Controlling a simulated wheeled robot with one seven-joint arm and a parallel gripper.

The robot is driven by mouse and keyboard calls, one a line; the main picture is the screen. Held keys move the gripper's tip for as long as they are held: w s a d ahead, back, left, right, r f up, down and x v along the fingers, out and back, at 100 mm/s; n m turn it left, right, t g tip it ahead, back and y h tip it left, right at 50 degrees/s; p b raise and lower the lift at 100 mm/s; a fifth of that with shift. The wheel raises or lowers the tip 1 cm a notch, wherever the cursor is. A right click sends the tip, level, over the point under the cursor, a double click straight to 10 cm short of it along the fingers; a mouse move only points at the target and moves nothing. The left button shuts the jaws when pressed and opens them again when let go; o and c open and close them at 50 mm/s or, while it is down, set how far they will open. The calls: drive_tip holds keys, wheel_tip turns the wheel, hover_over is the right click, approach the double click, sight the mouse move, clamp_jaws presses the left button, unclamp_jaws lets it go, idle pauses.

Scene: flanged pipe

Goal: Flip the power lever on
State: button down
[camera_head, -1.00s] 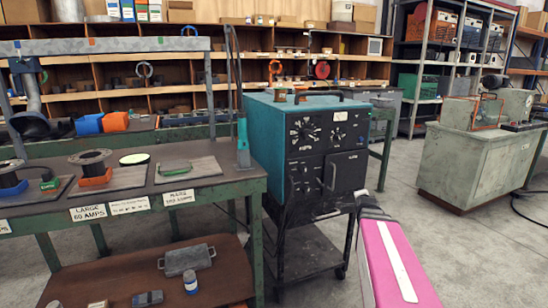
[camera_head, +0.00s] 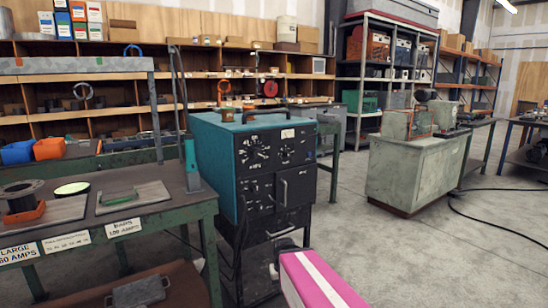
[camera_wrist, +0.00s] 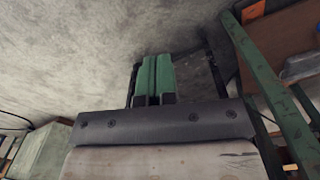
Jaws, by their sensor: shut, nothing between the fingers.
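A teal power machine (camera_head: 214,150) with a black front panel (camera_head: 258,150) stands left of centre in the head view. The panel carries dials and a pale upright handle (camera_head: 284,192) at its lower right. I cannot tell which part is the power lever. My gripper (camera_wrist: 156,62) shows in the wrist view, its green fingers together and empty over grey floor, touching nothing visible. In the head view my pink arm is low in front of the machine, and the gripper cannot be made out there.
A green-framed workbench (camera_head: 160,217) with plates and spools stands left of the machine. A grey-green cabinet (camera_head: 418,172) stands to the right. Open concrete floor (camera_head: 400,255) lies between, with a black cable (camera_head: 490,225) at right. Shelves line the back wall.

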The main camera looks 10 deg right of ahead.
drive_tip(key=w+d+r+m+t+h, duration=0.35)
drive_tip(key=w+d+r+t, duration=0.65)
drive_tip(key=w+d+r, duration=0.45)
drive_tip(key=w+d+r+t, duration=0.15)
drive_tip(key=r+t, duration=0.25)
drive_tip(key=r, duration=0.5)
drive_tip(key=w+d+r+t, duration=0.1)
drive_tip(key=d+r+t, duration=0.25)
drive_tip(key=r, duration=0.65)
drive_tip(key=w+d+r+t, duration=0.1)
drive_tip(key=d+r+t, duration=0.1)
drive_tip(key=r+t, duration=0.5)
drive_tip(key=w+d+r+g, duration=0.2)
drive_tip(key=w+r, duration=0.5)
drive_tip(key=w, duration=0.5)
drive_tip(key=shift+w+r+m, duration=0.25)
drive_tip(key=shift+r+m, duration=0.15)
drive_tip(key=shift+m, duration=0.05)
drive_tip(key=shift+d, duration=0.1)
